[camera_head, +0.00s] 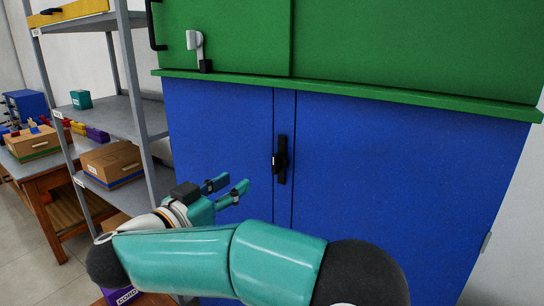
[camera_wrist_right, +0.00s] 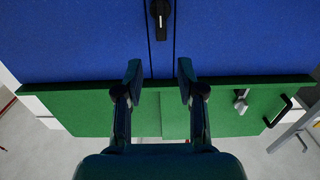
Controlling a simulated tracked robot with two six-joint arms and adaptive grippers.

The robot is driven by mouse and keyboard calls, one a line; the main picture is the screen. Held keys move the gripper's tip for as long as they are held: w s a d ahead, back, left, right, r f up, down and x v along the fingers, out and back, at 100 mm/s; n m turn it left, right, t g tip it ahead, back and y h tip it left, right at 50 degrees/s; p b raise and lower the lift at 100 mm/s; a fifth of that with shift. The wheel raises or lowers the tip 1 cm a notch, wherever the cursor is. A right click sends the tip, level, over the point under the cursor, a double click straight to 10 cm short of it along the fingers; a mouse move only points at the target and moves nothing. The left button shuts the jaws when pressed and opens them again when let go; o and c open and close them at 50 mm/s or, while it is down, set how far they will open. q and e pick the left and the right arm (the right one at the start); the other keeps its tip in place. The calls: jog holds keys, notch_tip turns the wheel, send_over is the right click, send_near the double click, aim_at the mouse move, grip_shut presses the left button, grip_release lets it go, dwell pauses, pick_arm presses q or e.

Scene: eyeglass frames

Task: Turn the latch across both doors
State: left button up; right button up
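The black latch (camera_head: 281,160) sits on the narrow middle strip between the left blue door (camera_head: 220,130) and the right blue door (camera_head: 400,160). Its bar stands upright, along the seam. In the right wrist view the latch (camera_wrist_right: 160,14) shows at the top centre, cut by the picture edge. My right gripper (camera_head: 227,188) is in front of the left blue door, to the left of and lower than the latch in the head view. In the wrist view its two fingers (camera_wrist_right: 160,72) are spread apart with nothing between them. My left gripper is not in view.
A green upper cabinet (camera_head: 400,45) with a projecting ledge (camera_head: 350,92) is above the blue doors. It carries a grey handle (camera_head: 196,44) and a black handle. A grey metal shelf (camera_head: 115,118) with boxes stands to the left, with a wooden table (camera_head: 42,165) beyond it.

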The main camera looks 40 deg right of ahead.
aim_at(274, 158)
jog(key=p+x, duration=0.3)
jog(key=x, duration=1.3)
jog(key=shift+d, duration=0.35)
